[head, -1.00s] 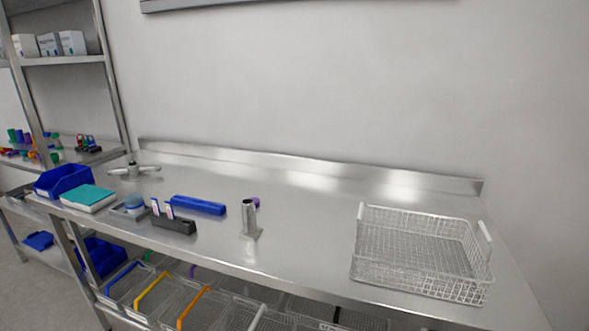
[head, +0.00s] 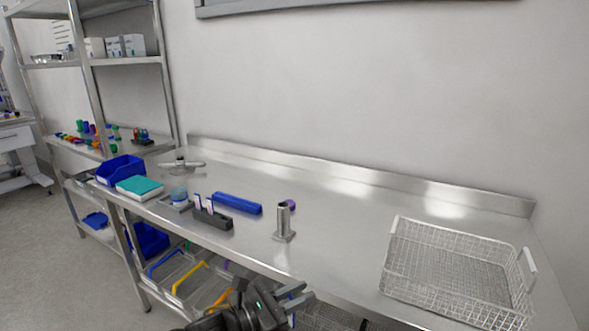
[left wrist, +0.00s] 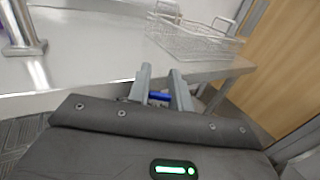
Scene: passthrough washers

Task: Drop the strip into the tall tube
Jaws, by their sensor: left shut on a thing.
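The tall tube (head: 283,220) is a steel cylinder standing upright on a flat foot on the steel bench. It also shows at the left wrist view's upper left (left wrist: 18,28). My left gripper (head: 297,296) is at the bench's front edge, below and in front of the tube, clear of it. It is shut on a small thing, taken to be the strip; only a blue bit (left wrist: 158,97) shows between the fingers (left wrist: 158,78). Two pale strips (head: 203,203) stand in a black rack (head: 212,219) left of the tube. My right gripper is not in view.
A wire basket (head: 455,270) sits on the bench at right. A blue block (head: 238,204), a purple thing (head: 291,204), a small jar (head: 178,194), a teal-topped box (head: 139,188) and a blue bin (head: 120,170) stand left and behind. Bench between tube and basket is clear.

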